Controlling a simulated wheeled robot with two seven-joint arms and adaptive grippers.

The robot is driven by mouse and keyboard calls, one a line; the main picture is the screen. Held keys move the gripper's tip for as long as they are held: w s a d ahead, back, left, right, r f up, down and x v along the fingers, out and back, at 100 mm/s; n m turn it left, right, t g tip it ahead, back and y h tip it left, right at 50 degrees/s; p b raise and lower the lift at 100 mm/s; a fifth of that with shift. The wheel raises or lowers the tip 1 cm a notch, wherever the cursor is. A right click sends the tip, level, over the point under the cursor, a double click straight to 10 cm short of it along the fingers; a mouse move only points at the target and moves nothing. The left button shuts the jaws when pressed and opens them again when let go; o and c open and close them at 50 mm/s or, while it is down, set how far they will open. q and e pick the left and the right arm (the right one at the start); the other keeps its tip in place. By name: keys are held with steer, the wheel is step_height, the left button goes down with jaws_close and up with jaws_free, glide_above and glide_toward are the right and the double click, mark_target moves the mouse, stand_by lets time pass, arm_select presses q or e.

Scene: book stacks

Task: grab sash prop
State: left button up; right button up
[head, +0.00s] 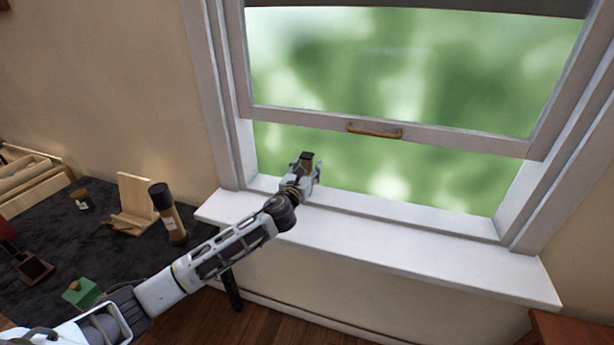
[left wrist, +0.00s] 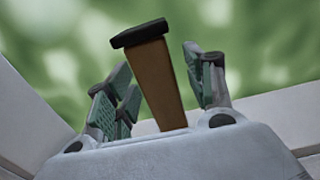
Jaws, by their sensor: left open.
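The sash prop, a brown wooden piece with a black cap, stands near the left end of the window sill; its top (head: 307,158) shows at my left gripper (head: 304,172). In the left wrist view the prop (left wrist: 155,75) rises between the green-padded fingers of my left gripper (left wrist: 163,88). The fingers are open, with a clear gap on the right side of the prop. The prop's lower end is hidden behind the gripper body. The window sash (head: 430,138) is raised above the prop, with a brass handle (head: 375,130). My right gripper is not in view.
The white sill (head: 430,255) is clear to the right of the gripper. A dark-topped table (head: 120,255) at left holds a dark-capped bottle (head: 168,212), a wooden stand (head: 135,200) and a green block (head: 82,292). The window frame (head: 222,95) rises close to the gripper's left.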

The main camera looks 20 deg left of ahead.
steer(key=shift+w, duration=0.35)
